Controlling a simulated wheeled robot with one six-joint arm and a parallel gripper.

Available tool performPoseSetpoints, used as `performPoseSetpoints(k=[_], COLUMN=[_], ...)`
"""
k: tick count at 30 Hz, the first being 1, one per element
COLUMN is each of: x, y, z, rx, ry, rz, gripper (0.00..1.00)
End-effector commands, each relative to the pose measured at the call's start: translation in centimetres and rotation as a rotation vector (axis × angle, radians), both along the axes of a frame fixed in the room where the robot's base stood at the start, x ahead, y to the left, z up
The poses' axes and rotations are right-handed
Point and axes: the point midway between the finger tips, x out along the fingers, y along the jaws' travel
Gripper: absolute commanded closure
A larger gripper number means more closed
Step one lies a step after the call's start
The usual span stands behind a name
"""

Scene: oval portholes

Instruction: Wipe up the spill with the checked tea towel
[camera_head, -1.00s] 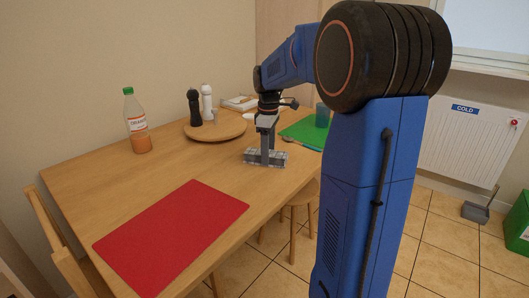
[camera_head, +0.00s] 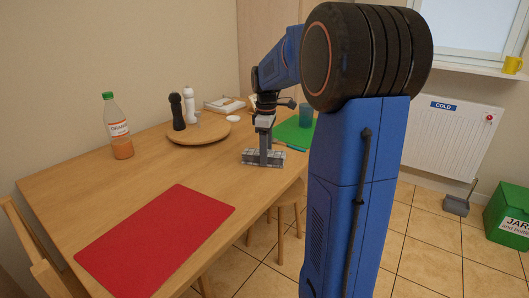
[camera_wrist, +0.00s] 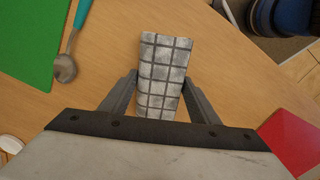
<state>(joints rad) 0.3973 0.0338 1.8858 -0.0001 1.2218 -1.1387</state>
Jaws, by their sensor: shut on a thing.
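The checked tea towel (camera_head: 263,158) is a folded grey-and-white pad at the table's right side. My gripper (camera_head: 264,157) is above it with its fingers down on either side, shut on it. In the wrist view the towel (camera_wrist: 165,75) lies between the two fingers (camera_wrist: 160,95) and sticks out beyond them. It is at or very near the tabletop; I cannot tell whether it touches. I see no clear spill in either view; part of the table is hidden by my arm and the towel.
A red mat (camera_head: 157,240) lies at the table's front. A juice bottle (camera_head: 118,128) stands at the back left. A round board (camera_head: 198,131) holds two mills. A green mat (camera_head: 295,131) with a cup (camera_head: 305,115) and a spoon (camera_wrist: 65,68) are near the towel. Bare wood lies between.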

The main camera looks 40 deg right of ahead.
Motion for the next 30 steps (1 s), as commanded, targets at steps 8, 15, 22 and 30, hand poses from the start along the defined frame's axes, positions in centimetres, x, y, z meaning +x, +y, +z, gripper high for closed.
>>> performPoseSetpoints(k=[8,15,22,30], x=[0.4,0.9,1.3,1.9], y=[0.7,1.8,2.8,3.9], z=[1.5,3.6,5.5,7.8], rx=[-0.001,-0.001,-0.001,-0.001], ry=[-0.002,-0.002,-0.002,-0.002], rz=[0.000,0.001,0.001,0.000], gripper=[0.62,0.62,0.62,0.62])
